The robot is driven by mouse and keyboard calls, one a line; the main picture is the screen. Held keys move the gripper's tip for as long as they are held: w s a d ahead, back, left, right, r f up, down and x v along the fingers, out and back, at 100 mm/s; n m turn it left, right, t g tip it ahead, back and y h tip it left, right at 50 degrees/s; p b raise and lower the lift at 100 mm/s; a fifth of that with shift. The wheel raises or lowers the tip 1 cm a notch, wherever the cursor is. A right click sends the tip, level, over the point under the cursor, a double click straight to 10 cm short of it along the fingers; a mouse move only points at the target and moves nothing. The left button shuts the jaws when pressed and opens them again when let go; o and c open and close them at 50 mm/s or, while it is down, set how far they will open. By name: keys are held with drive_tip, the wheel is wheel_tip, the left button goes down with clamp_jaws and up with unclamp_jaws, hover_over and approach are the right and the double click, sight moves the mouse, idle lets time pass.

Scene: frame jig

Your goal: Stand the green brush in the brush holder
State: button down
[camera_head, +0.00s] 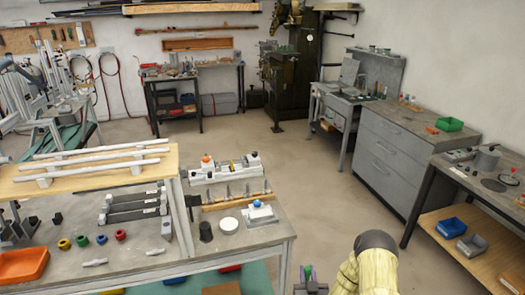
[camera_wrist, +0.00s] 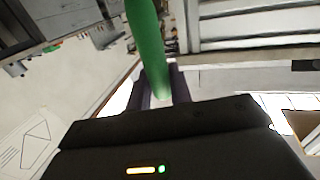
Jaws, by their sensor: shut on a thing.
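My gripper (camera_wrist: 160,90) is shut on the green brush (camera_wrist: 147,42), whose green shaft rises between the dark fingers in the wrist view. In the head view my gripper (camera_head: 310,284) is low at the bottom edge, with a small bit of the green brush (camera_head: 308,269) showing at it. The far end of the brush is cut off in the wrist view. A dark cup (camera_head: 205,231) stands on the near workbench, left of and beyond my gripper. I cannot tell for sure whether it is the brush holder.
The near workbench (camera_head: 160,262) carries a white round piece (camera_head: 228,224), coloured rings, an orange tray (camera_head: 23,266) and a raised wooden shelf. Grey drawers (camera_head: 385,160) and a side table with a grey cylinder (camera_head: 487,160) stand at right. Open floor (camera_head: 290,180) lies between.

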drive_tip(key=shift+r, duration=0.25)
drive_tip(key=shift+d+r, duration=0.1)
drive_tip(key=shift+r, duration=0.2)
wheel_tip(320, 180, up, 10)
drive_tip(key=s+n+y, duration=0.2)
drive_tip(key=n+y, duration=0.1)
drive_tip(key=y, duration=0.2)
drive_tip(key=shift+g, duration=0.4)
drive_tip(key=shift+r+n, duration=0.1)
drive_tip(key=shift+n, duration=0.2)
